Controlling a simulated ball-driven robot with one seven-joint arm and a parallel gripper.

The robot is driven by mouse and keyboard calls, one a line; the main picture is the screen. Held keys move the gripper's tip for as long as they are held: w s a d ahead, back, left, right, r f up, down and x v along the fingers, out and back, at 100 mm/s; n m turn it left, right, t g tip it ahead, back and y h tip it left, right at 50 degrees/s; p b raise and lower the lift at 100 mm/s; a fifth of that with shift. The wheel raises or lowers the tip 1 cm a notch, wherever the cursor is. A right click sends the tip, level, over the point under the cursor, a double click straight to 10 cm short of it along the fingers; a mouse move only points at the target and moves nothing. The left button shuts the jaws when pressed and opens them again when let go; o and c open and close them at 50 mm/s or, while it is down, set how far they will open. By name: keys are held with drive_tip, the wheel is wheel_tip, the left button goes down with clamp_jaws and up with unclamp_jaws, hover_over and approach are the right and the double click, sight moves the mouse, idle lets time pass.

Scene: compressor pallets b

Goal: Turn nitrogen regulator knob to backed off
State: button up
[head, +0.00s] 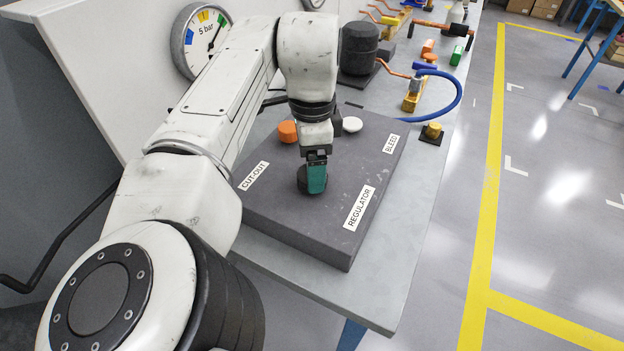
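A dark grey panel block (290,222) lies on the bench, with labels CUT-OUT (253,176), REGULATOR (359,208) and BLEED (391,144). A dark round knob (304,181) stands on the panel near the REGULATOR label; I take it for the regulator knob. My gripper (316,178) points down at this knob, and its teal finger covers the knob's right part. Only one finger shows clearly, so I cannot tell whether it grips the knob. The knob's pointer or marks are hidden or too small to read.
An orange knob (288,131) and a white knob (352,125) sit behind my gripper on the panel. A round gauge (201,40) marked 5 bar is on the wall. A black cylinder (359,48), blue hose (455,101) and yellow fitting (432,131) stand on the bench (405,230).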

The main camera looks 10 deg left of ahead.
drive_tip(key=shift+f+b, duration=0.75)
drive_tip(key=shift+f, duration=0.4)
drive_tip(key=shift+c, duration=0.2)
drive_tip(key=c, duration=1)
drive_tip(key=shift+r+n+p, duration=0.1)
drive_tip(key=shift+n+p, duration=0.2)
drive_tip(key=shift+p, duration=0.3)
